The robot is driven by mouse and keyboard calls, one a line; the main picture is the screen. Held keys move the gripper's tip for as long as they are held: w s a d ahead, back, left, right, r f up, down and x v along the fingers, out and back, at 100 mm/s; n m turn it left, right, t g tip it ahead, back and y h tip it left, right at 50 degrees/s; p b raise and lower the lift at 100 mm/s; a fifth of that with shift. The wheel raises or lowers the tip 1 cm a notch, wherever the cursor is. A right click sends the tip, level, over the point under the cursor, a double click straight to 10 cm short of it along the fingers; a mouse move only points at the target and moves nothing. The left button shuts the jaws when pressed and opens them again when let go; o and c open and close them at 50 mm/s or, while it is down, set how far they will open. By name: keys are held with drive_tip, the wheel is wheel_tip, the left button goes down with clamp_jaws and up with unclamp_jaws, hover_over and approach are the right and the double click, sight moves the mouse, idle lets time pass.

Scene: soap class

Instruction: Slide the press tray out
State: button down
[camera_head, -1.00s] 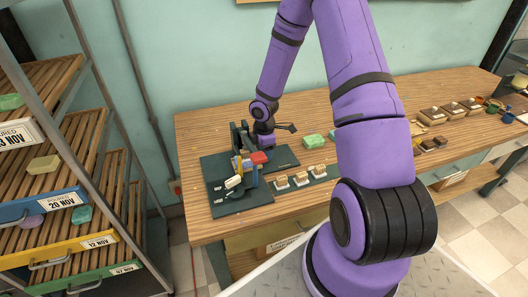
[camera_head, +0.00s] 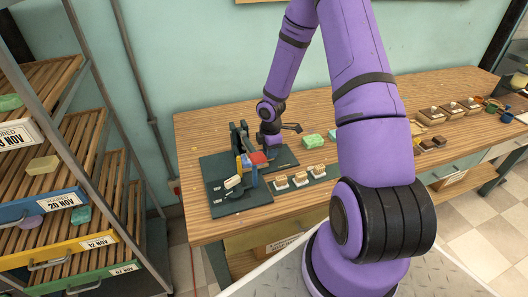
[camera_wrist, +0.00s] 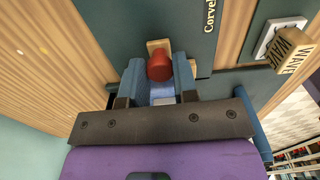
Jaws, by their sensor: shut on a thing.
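The press (camera_head: 237,140) is a dark upright frame on a dark green base (camera_head: 222,208) at the left of the bench. A white piece (camera_head: 233,182) sits at its front. My gripper (camera_head: 262,153) is down beside the press. A red knob (camera_head: 258,158) shows just under it. In the wrist view my gripper (camera_wrist: 157,72) has its two blue fingers on either side of the red knob (camera_wrist: 160,66), with a small wooden block (camera_wrist: 158,45) beyond it. The knob looks gripped. The tray itself is mostly hidden by the fingers and press, so I cannot tell how far out it is.
Several stamps (camera_head: 299,178) stand on a dark strip right of the press. Green soap (camera_head: 313,141) lies behind them. A wooden rack (camera_head: 60,180) stands to the left. Soap moulds (camera_head: 450,109) are far right. The bench (camera_head: 200,131) is bare behind the press.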

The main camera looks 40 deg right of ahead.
drive_tip(key=s+d, duration=0.1)
drive_tip(key=d, duration=0.5)
drive_tip(key=s+d, duration=0.1)
drive_tip(key=d, duration=0.2)
drive_tip(key=shift+s+d, duration=0.25)
drive_tip(key=shift+s, duration=0.05)
drive_tip(key=c, duration=0.9)
unclamp_jaws()
drive_tip(key=shift+d, duration=0.15)
drive_tip(key=shift+c, duration=0.2)
drive_tip(key=shift+o, duration=0.3)
drive_tip(key=shift+r, duration=0.15)
wheel_tip(320, 180, up, 11)
drive_tip(key=shift+f, duration=0.2)
